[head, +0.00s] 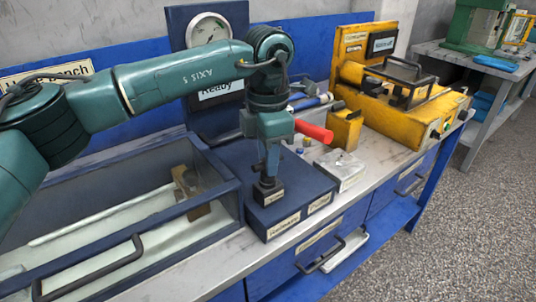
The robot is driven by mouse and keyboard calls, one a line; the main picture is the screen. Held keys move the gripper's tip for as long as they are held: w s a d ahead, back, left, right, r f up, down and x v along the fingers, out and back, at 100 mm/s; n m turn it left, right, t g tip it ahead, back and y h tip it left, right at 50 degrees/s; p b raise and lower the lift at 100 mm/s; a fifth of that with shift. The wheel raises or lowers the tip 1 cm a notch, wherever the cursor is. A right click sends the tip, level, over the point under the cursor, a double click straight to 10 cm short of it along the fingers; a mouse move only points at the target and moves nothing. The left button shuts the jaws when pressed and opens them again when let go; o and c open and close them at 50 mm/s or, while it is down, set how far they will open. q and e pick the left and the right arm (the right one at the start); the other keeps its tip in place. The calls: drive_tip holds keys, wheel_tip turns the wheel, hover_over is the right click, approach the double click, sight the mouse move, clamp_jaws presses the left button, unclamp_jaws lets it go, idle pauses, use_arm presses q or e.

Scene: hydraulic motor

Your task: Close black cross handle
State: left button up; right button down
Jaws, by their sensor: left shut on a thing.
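My left arm comes in from the left and reaches over the bench. My left gripper (269,180) points down at the top of a dark blue box (300,190) with labels on its front. It is shut on a small black part (268,194) at the box top, which seems to be the black cross handle. The jaws hide most of that part, so its cross shape and how far it is turned cannot be made out. My right gripper is not in view.
A red cylindrical grip (314,131) sticks out just right of my left wrist. A glass-sided blue tank (110,220) stands left. A pressure gauge (208,30) is behind.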

use_arm(q)
drive_tip(key=o, duration=1)
drive_tip(key=shift+r+p, duration=0.5)
drive_tip(key=shift+r, duration=6.1)
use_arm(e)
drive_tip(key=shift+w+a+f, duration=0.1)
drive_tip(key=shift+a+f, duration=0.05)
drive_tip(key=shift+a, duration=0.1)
